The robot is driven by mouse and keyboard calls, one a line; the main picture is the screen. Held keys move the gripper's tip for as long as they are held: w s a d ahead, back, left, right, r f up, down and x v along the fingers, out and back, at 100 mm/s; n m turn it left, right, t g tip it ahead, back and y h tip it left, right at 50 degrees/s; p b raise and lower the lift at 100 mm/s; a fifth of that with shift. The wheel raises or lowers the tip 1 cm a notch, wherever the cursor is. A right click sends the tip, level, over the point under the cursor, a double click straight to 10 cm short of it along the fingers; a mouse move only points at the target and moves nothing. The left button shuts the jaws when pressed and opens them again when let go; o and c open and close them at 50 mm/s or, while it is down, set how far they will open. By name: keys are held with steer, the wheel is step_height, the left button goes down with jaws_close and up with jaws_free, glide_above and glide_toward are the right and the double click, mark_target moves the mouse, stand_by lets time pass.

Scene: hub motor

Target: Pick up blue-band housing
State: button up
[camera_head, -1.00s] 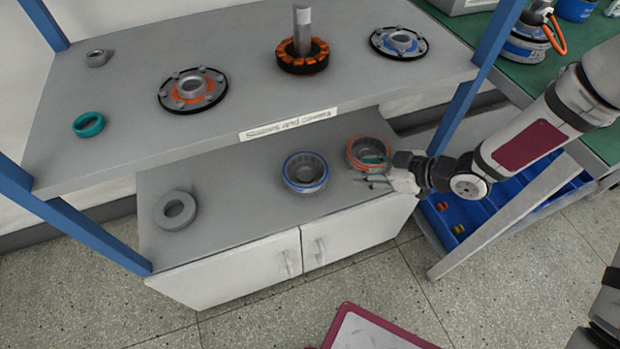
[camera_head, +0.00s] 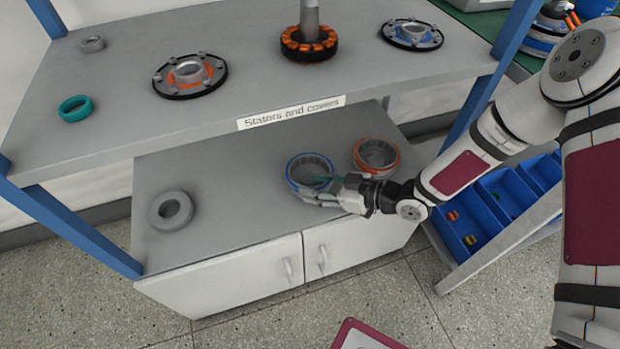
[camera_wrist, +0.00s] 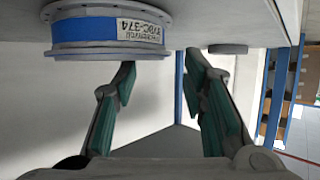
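The blue-band housing (camera_head: 296,165) is a grey cup-shaped part with a blue rim, standing on the lower grey cabinet top in the head view. In the wrist view it appears large at upper left, with a blue band and white label (camera_wrist: 105,28). My gripper (camera_head: 312,187) is at its front right side in the head view, the fingers overlapping its near rim. In the wrist view my gripper (camera_wrist: 160,62) is open, with teal pads and nothing between them. The housing lies toward the left finger, not centred; contact cannot be told.
An orange-band housing (camera_head: 393,163) stands close right of the blue one. A grey ring (camera_head: 158,215) lies at the left of the cabinet top (camera_head: 235,225). The upper shelf (camera_head: 130,135), labelled "Stators and covers", overhangs behind, with several parts on it.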

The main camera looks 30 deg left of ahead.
steer(key=b+x, duration=0.1)
steer(key=x, duration=0.1)
steer(key=b+x, duration=0.1)
steer(key=shift+s+a+f, duration=0.2)
steer(key=shift+a+f, duration=0.05)
steer(key=shift+f, duration=0.15)
steer(key=shift+a+f, duration=0.15)
steer(key=shift+a, duration=0.4)
steer(key=shift+c, duration=0.3)
jaws_close()
